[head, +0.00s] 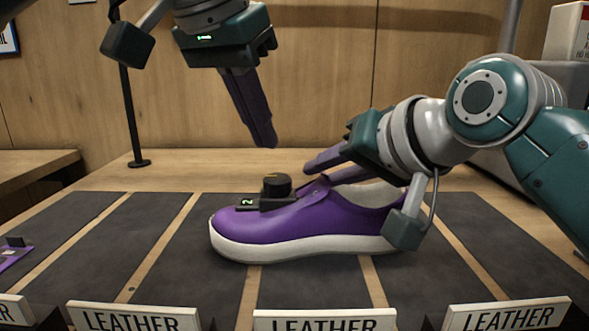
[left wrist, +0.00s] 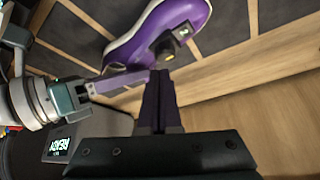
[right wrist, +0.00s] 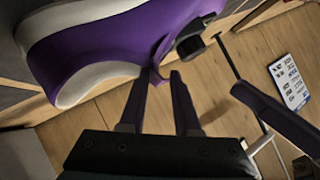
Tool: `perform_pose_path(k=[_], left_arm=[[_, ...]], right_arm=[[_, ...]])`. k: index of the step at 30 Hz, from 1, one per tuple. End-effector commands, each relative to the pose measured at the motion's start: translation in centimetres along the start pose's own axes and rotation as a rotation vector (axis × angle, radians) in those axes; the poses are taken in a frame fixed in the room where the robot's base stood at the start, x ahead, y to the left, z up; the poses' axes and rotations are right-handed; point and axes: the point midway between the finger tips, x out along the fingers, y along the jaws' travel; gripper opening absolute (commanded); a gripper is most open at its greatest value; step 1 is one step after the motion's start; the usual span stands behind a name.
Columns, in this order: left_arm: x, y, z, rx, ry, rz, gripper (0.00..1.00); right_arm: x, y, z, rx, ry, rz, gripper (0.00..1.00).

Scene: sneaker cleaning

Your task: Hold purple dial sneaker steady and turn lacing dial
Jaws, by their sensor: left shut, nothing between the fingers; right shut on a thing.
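The purple sneaker (head: 330,218) with a white sole rests on a dark mat strip, its toe to the left. The black lacing dial (head: 277,186) sits on top of it, on a small black base. My right gripper (head: 313,178) is shut on the sneaker's tongue behind the dial; the right wrist view shows its fingertips (right wrist: 164,80) at a purple flap. My left gripper (head: 266,140) is shut and empty, pointing down above the dial, apart from it. In the left wrist view its fingertips (left wrist: 158,76) lie near the dial (left wrist: 166,50).
Several dark mat strips cover the wooden table, with LEATHER signs (head: 325,320) along the front edge. A purple item (head: 14,256) lies at the far left. A thin black stand (head: 130,110) rises behind.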

Motion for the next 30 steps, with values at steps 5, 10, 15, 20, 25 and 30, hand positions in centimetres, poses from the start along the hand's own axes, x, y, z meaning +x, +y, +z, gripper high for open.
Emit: perform_pose_path(k=[5, 10, 15, 20, 25, 30], left_arm=[[2.2, 0.0, 1.3, 0.0, -0.004, 0.001, 0.0], [4.0, 0.0, 2.3, 0.0, -0.003, 0.001, 0.0], [5.2, 0.0, 2.9, 0.001, -0.002, 0.001, 0.0], [5.5, 0.0, 3.0, 0.001, -0.001, 0.0, 0.0], [5.5, 0.0, 3.0, 0.001, -0.001, 0.0, 0.0], [5.5, 0.0, 3.0, 0.001, -0.001, 0.0, 0.0]], right_arm=[[0.1, 0.2, 0.2, 0.0, -0.004, 0.004, 0.0], [0.1, 0.2, 0.2, 0.0, -0.004, 0.005, 0.0], [0.1, 0.2, 0.2, 0.0, -0.004, 0.005, 0.0], [0.1, 0.2, 0.2, 0.0, -0.004, 0.005, 0.0], [0.1, 0.2, 0.2, 0.0, -0.004, 0.005, 0.0], [0.1, 0.2, 0.2, 0.001, -0.004, 0.005, 0.0]])
